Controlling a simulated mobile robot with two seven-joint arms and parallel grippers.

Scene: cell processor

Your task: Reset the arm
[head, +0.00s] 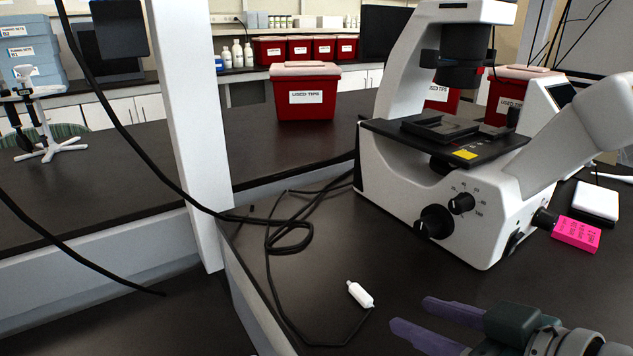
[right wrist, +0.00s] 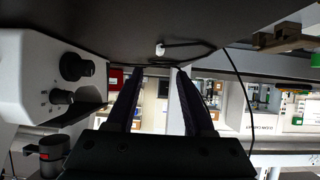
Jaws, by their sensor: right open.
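My right gripper (head: 440,325) comes in at the bottom right of the head view, low over the dark bench in front of the microscope. Its two dark fingers are apart with nothing between them. In the right wrist view the open fingers (right wrist: 158,100) point away from the camera, with the bench surface across the top of the picture. A small white cylinder (head: 360,294) on a black cable lies on the bench just beyond the fingertips, apart from them. It also shows in the right wrist view (right wrist: 160,49). My left gripper is not in view.
A white microscope (head: 395,185) stands at the right of the bench (head: 320,245), with a pink label block (head: 576,232) beside it. Black cable (head: 290,235) loops along the bench's left side. A white post (head: 188,130) rises at left; a red bin (head: 305,100) stands behind.

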